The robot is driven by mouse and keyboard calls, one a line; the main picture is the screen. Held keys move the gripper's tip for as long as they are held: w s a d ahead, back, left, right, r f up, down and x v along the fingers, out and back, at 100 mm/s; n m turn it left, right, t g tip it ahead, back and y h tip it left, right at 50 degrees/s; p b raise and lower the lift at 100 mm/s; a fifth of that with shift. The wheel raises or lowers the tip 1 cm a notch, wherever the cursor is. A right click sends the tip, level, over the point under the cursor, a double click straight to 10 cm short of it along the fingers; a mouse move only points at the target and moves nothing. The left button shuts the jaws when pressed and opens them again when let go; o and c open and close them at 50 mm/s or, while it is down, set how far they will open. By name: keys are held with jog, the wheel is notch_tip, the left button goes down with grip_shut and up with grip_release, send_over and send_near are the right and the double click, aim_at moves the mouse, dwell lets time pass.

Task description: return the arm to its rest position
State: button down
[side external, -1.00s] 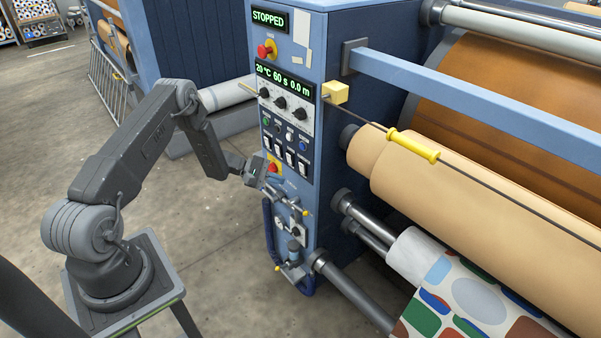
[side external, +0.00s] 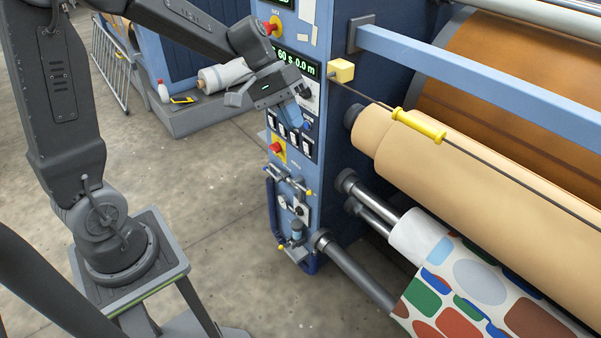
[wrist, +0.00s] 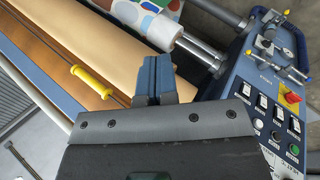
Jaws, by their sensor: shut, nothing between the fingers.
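My gripper (side external: 299,117) is in front of the upper part of the blue control panel (side external: 293,180) in the side external view, hiding part of the display and knobs. In the wrist view my gripper (wrist: 155,75) points toward the rolls, with its blue fingers closed together and nothing between them. The panel also shows in the wrist view (wrist: 262,75), at the right. I cannot tell from the side view how much gap lies between my gripper and the panel face.
The yellow block (side external: 341,71) and the cord with a yellow grip (side external: 418,124) are right of my gripper. A blue bar (side external: 470,85) runs above the tan roll (side external: 450,180). A red button (side external: 275,148) and valves (side external: 290,215) sit lower on the panel. Open floor (side external: 190,220) lies left of it.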

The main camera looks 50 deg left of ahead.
jog(key=s+d+r+m+t+y, duration=0.1)
jog(key=s+r+m+t+y, duration=0.1)
jog(key=s, duration=0.6)
jog(key=s+d+r+m+t+y, duration=0.1)
jog(key=s+r+m+t+y, duration=0.1)
jog(key=s, duration=0.7)
jog(key=shift+s+d+r+m+y, duration=0.15)
jog(key=shift+r+m+y, duration=0.25)
jog(key=shift+r+y, duration=0.65)
jog(key=shift+f+y, duration=0.25)
